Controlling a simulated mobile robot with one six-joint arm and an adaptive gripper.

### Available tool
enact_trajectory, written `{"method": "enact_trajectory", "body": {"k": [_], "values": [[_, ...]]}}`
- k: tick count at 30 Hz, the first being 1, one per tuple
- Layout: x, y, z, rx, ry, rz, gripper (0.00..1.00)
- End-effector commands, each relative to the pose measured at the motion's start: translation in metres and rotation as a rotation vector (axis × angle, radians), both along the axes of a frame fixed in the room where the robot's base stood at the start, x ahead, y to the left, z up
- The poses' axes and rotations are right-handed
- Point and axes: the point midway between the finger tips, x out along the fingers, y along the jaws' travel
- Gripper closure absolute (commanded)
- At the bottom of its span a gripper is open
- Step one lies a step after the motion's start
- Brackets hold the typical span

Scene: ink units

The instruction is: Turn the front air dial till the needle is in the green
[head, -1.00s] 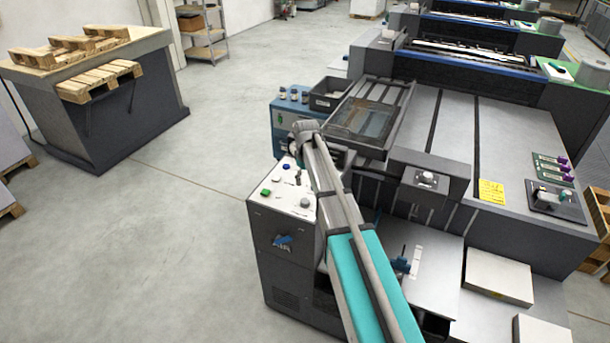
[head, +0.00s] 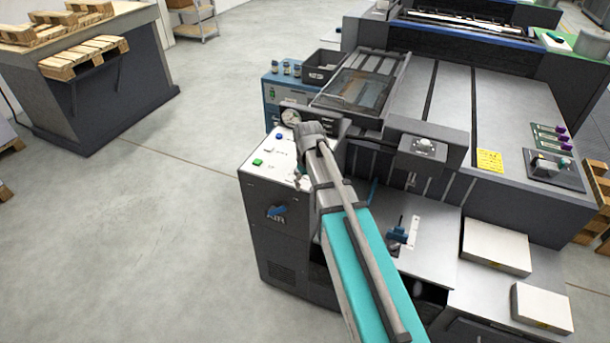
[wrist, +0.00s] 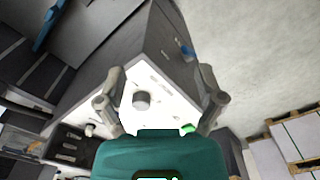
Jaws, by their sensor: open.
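The air cabinet (head: 278,235) has a white top panel (head: 262,180) with a green button and a blue button. In the wrist view, a round grey dial (wrist: 141,100) stands on that white panel (wrist: 160,108). My gripper (wrist: 161,82) is open above the panel, with one finger on each side of the dial and nothing held. I cannot tell how far above the dial the fingertips are. In the head view my arm hides the dial. A round white-faced gauge (head: 291,117) stands behind the panel; its needle and green zone are too small to read.
The green button (wrist: 187,128) is close to one finger. A blue lever (head: 275,211) sits on the cabinet front. The press (head: 450,110) and a sheet table (head: 428,228) stand to the right. Open floor (head: 170,220) lies to the left.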

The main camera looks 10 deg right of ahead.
Motion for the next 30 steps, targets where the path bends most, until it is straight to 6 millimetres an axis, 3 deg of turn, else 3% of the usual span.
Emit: {"method": "enact_trajectory", "body": {"k": [30], "values": [[-0.127,0.0,-0.066,0.0,0.0,-0.261,0.13]]}}
